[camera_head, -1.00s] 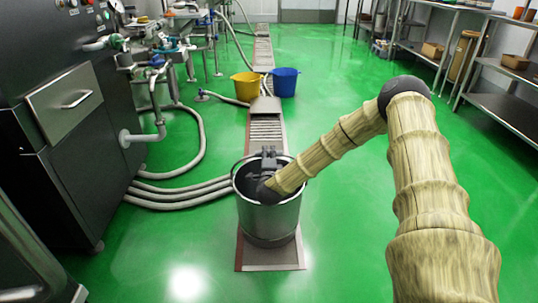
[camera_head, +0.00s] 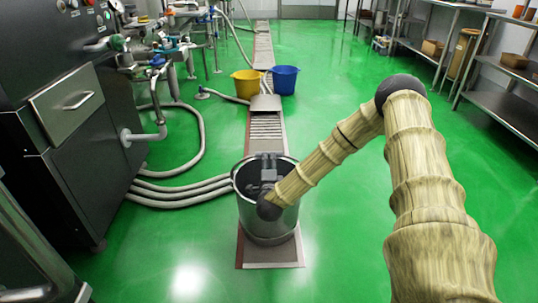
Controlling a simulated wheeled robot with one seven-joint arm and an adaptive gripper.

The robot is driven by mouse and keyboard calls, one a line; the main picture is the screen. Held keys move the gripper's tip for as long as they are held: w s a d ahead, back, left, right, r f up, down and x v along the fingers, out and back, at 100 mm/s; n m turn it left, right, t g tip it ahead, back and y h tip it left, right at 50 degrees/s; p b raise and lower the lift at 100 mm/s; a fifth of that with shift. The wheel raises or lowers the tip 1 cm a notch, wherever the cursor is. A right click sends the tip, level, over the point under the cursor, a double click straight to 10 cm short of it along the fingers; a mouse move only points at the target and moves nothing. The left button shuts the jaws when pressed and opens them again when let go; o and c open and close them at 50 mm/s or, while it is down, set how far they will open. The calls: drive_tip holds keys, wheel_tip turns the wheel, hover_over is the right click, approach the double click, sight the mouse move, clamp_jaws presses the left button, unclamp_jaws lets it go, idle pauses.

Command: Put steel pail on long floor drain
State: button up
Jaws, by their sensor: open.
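The steel pail (camera_head: 268,222) stands upright on the long floor drain (camera_head: 268,126), at the near end of its strip, in the middle of the head view. The drain runs from there away toward the far wall. My gripper (camera_head: 268,162) is at the pail's mouth, with its dark parts over and partly inside the opening near the far rim. It is open. The fingertips are hard to make out, and whether they touch the rim cannot be told.
A yellow bucket (camera_head: 246,84) and a blue bucket (camera_head: 285,81) stand beside the drain farther back. Grey hoses (camera_head: 180,195) lie on the floor left of the pail, by a dark machine cabinet (camera_head: 75,120). Steel shelves (camera_head: 500,95) line the right.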

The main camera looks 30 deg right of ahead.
drive_tip(key=s+a+f+n+g+y+p, duration=0.1)
drive_tip(key=s+a+f+n+g+y, duration=0.1)
drive_tip(key=s+a+f+n+y, duration=0.6)
drive_tip(key=s+a+f+n+g+y, duration=0.1)
drive_tip(key=s+a+f+n+g, duration=0.3)
drive_tip(key=s+a+f, duration=0.8)
drive_tip(key=s+a+f+n+g+y, duration=0.2)
drive_tip(key=s+a+n+g, duration=0.35)
drive_tip(key=s, duration=0.75)
drive_tip(key=s+n+g+h, duration=0.1)
drive_tip(key=s+n+g, duration=0.2)
drive_tip(key=s, duration=1.1)
drive_tip(key=n, duration=0.3)
drive_tip(key=shift+s+d+f+n, duration=0.2)
drive_tip(key=shift+d+f+n, duration=0.05)
drive_tip(key=shift+f+n, duration=0.1)
